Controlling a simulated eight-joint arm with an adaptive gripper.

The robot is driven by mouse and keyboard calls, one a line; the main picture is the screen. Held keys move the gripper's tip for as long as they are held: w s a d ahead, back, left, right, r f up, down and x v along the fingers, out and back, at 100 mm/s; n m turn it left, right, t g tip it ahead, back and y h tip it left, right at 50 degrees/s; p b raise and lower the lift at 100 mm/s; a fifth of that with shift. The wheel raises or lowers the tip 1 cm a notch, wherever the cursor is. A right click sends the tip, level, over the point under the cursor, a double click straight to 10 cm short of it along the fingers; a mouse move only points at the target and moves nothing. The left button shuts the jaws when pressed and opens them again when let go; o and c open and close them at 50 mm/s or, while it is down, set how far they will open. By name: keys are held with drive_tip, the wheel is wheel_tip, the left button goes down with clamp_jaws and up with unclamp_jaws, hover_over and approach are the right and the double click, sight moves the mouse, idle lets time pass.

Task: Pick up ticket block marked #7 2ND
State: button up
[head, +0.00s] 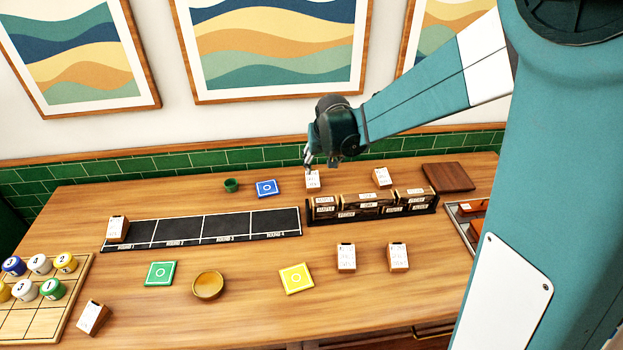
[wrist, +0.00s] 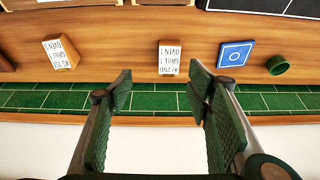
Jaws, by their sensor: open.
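A wooden ticket block with a white label (head: 313,181) stands at the back of the table, just below my gripper (head: 308,163) in the head view. In the wrist view this block (wrist: 169,58) shows upside down, with a label that seems to read #7 2ND, GRILL 1, OVEN 1; the first line is small and hard to read. My gripper (wrist: 160,88) is open and empty there, its fingers apart, with the block beyond the fingertips and roughly between them. A second block (head: 382,177) stands to the right; it is at the left in the wrist view (wrist: 60,52).
A blue tile (head: 267,188) and green cup (head: 231,185) lie left of the block. A black rack (head: 330,218) with labelled blocks stands in front, beside a long black strip (head: 178,232) holding one block. Other ticket blocks stand nearer the front. The green-tiled wall (head: 150,165) is close behind.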

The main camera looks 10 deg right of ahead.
approach(312, 177)
drive_tip(key=shift+x, duration=1.15)
drive_tip(key=shift+s, duration=0.1)
drive_tip(key=shift+x, duration=1.3)
drive_tip(key=shift+f, duration=0.1)
drive_tip(key=shift+x, duration=2.5)
drive_tip(key=shift+c, duration=0.5)
drive_tip(key=c, duration=0.9)
